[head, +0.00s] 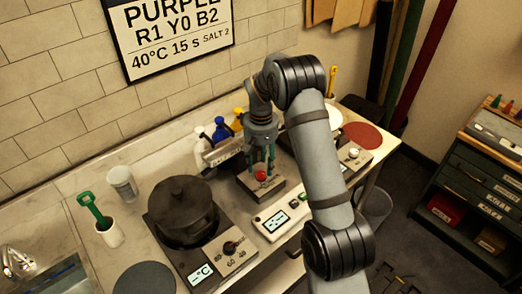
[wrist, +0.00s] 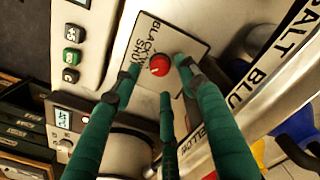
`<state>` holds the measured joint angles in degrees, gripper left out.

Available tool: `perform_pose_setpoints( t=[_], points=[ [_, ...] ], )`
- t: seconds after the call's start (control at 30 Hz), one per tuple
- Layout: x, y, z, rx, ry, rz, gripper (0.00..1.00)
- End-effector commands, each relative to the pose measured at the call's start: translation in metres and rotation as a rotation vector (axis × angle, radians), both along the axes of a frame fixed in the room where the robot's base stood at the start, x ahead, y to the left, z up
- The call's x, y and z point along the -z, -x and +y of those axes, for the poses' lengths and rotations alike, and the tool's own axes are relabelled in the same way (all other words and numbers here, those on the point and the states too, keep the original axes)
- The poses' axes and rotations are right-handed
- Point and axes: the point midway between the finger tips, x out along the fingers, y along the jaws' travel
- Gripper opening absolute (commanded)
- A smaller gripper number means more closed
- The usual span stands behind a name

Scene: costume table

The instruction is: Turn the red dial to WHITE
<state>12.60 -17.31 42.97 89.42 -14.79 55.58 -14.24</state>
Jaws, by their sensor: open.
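The red dial (head: 261,175) sits on a small box on the counter, right of the black pot. In the wrist view the red dial (wrist: 158,66) shows a small pale mark on a light plate (wrist: 190,40). The word BLACK is legible there; other lettering is partly hidden, and I cannot tell which word the mark points at. My gripper (head: 262,163) is over the dial, pointing down. Its green fingers (wrist: 162,78) are spread open around the dial in the wrist view. I cannot tell whether any finger touches it.
A black pot (head: 182,208) stands on a hotplate left of the dial box. A control unit with a lit screen (head: 275,221) is in front. Bottles (head: 220,130) and a lettered rack (head: 222,150) stand behind. A green-handled tool (head: 93,208) leans in a white cup.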

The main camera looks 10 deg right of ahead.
Motion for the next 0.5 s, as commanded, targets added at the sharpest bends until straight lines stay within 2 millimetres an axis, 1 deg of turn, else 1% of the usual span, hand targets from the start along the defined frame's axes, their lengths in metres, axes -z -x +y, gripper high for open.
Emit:
perform_pose_setpoints(
  t=[0.03, 0.2, 0.33, 0.5],
  points=[
    [-0.013, -0.002, 0.001, 0.0, -0.002, -0.007, 0.43],
    [-0.049, -0.002, 0.0, 0.0, -0.001, -0.007, 0.43],
    [-0.069, -0.001, 0.0, 0.0, -0.001, -0.004, 0.43],
    [-0.082, 0.0, 0.0, 0.0, 0.0, -0.002, 0.43]
  ],
)
